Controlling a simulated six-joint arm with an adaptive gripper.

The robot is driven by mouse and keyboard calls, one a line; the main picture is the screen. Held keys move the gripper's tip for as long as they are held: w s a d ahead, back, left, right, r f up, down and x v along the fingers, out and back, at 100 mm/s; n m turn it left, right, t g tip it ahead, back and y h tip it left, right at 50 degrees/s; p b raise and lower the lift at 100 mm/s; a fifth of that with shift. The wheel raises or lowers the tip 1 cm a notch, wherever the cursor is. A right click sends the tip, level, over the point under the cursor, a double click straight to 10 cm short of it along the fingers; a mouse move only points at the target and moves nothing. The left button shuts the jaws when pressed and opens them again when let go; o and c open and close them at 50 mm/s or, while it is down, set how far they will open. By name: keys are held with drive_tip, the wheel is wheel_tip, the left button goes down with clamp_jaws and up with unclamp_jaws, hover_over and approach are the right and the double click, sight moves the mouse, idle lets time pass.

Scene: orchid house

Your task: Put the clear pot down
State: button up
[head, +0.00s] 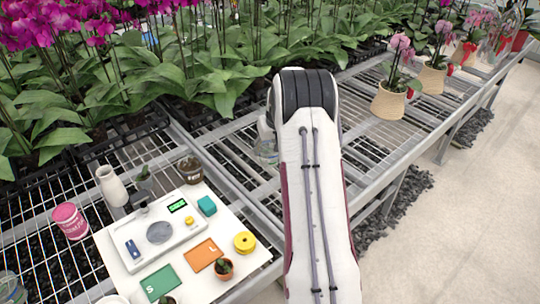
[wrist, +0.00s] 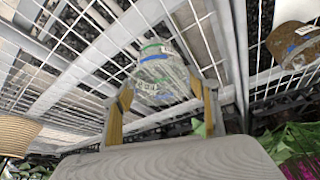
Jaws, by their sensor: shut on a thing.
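The clear pot (wrist: 158,66) is between the two yellow-padded fingers of my gripper (wrist: 160,93) in the wrist view. My gripper is shut on it. The pot is see-through, with green and blue marks near its rim and a small printed label. In the head view, part of the clear pot (head: 266,148) shows just left of my arm, over the wire mesh bench (head: 232,160). My arm hides the gripper there. I cannot tell whether the pot touches the mesh.
A white board (head: 115,262) at the left holds a scale (head: 187,226), coloured cards, a yellow disc (head: 244,243) and small potted plants. Leafy orchids crowd the back. Wicker-potted orchids (head: 388,102) stand at the right. A brown pot (wrist: 294,42) shows at the wrist view's upper right.

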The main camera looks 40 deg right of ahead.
drive_tip(key=shift+f, duration=1.85)
drive_tip(key=shift+f, duration=0.15)
drive_tip(key=o, duration=0.8)
drive_tip(key=shift+v, duration=6.15)
